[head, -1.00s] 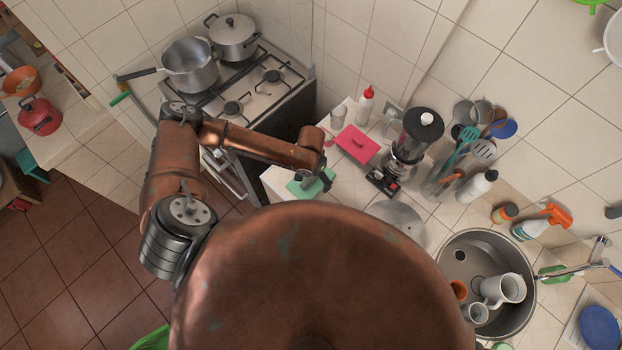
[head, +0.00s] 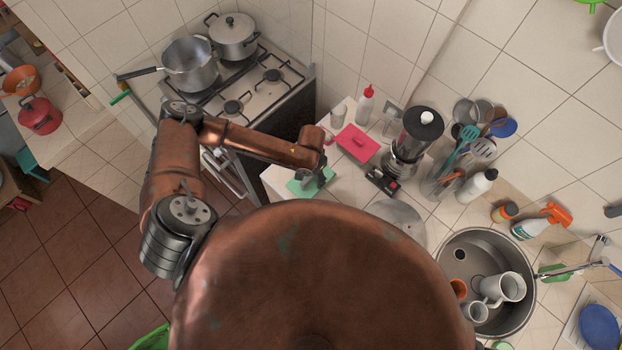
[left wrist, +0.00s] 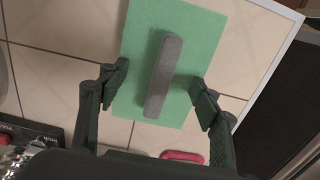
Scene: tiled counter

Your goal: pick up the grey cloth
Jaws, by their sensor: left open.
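The grey cloth (left wrist: 164,76) shows in the left wrist view as a narrow grey bar, seemingly rolled or folded. It lies on a green sheet (left wrist: 204,33) on the tiled counter. In the head view the green sheet (head: 298,187) is at the counter's near left end, and the cloth is mostly hidden by my arm. My left gripper (left wrist: 160,88) is open, with one finger on each side of the cloth and visible gaps to it. The left gripper also shows in the head view (head: 312,178), over the green sheet. My right gripper is not in view.
A pink sheet (head: 368,151), a blender (head: 408,150) and a red-capped bottle (head: 364,108) stand behind the green sheet. The stove (head: 265,85) is to the left, past the counter edge. The sink (head: 450,249) with cups is at the right.

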